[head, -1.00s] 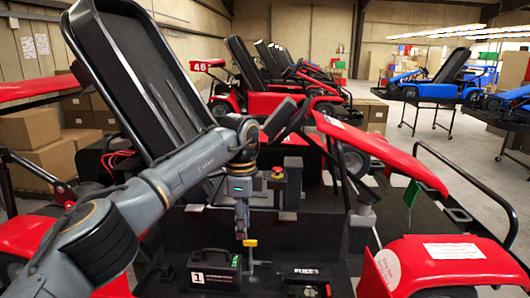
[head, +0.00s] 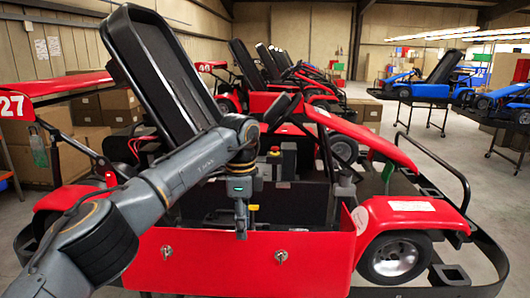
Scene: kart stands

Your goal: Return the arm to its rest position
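My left arm (head: 160,190) comes in from the lower left and is stretched forward. My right gripper is not in view.
The near red kart has a tilted black seat (head: 160,75), a front wheel (head: 395,258) and a black bumper rail. More red karts (head: 270,90) stand behind. Blue karts (head: 430,85) sit on stands at right. Cardboard boxes (head: 95,120) are at left. Grey floor is clear at right.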

